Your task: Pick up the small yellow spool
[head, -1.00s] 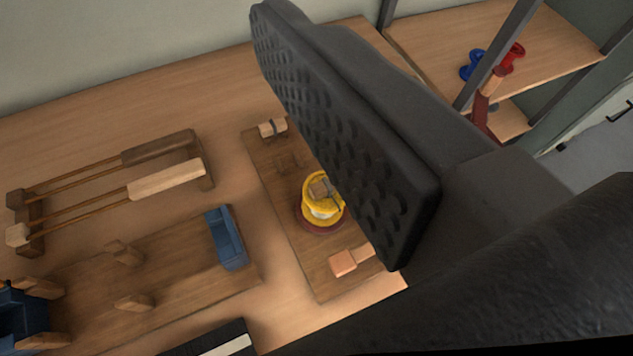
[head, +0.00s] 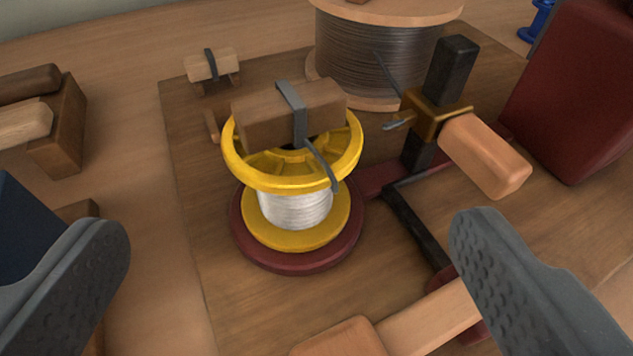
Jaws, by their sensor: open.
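The small yellow spool (head: 256,171) stands upright on a dark red round base (head: 297,263) on a wooden board. White thread (head: 297,207) is wound between its two yellow flanges. A wooden block (head: 262,117) with a grey metal strip (head: 294,112) lies across its top flange, and the strip's end bends down over the front right rim. My gripper (head: 295,265) is open and empty. One finger is at the lower left and the other at the lower right, with the spool between and beyond them. Neither finger touches it.
A large spool of grey wire (head: 375,52) stands behind. Right of the yellow spool are a black post with a brass clamp (head: 436,108), a wooden handle (head: 485,155) and a dark red block (head: 580,90). A wooden handle (head: 430,318) lies in front. A small wooden catch (head: 212,66) sits back left.

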